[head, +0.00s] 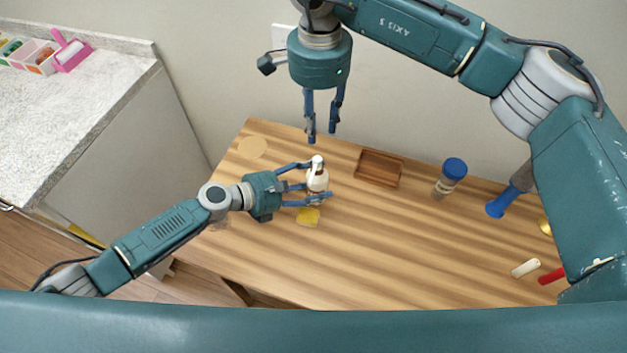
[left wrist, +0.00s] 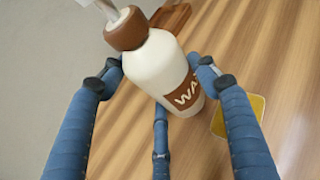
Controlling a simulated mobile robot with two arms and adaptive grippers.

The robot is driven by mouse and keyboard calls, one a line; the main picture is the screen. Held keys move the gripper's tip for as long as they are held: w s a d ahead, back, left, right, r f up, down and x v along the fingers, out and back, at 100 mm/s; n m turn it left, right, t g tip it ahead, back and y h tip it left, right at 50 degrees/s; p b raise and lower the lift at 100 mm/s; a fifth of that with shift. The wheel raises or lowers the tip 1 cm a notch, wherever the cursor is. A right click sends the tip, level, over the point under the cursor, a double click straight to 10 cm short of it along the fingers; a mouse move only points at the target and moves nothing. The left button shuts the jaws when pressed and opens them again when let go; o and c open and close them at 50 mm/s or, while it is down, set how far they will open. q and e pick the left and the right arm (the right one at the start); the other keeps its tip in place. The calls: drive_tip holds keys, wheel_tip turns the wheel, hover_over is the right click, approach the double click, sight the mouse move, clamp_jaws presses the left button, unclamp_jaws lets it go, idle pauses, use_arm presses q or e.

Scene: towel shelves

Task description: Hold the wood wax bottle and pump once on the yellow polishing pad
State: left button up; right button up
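The wood wax bottle (head: 318,181) is white with a brown label and a brown collar under a pale pump head. My left gripper (head: 308,181) has its blue fingers around the bottle's body. In the left wrist view the fingertips (left wrist: 160,72) press close on both sides of the bottle (left wrist: 150,65), and the pump top is cut off. The yellow polishing pad (head: 308,217) lies on the table just below the bottle in the picture, and it also shows in the left wrist view (left wrist: 238,115). My right gripper (head: 322,135) points down behind the bottle, fingers apart and empty.
The wooden table (head: 400,255) holds a small brown tray (head: 379,168), a blue-lidded jar (head: 450,176), a blue-handled tool (head: 505,200), and white (head: 525,268) and red (head: 552,275) pieces at right. The front middle is clear.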

drive_tip(key=shift+f+m, duration=0.1)
drive_tip(key=shift+m, duration=0.3)
clamp_jaws()
drive_tip(key=shift+f+m, duration=0.95)
drive_tip(key=shift+f, duration=0.9)
drive_tip(key=shift+f+m, duration=0.95)
drive_tip(key=shift+f, duration=0.85)
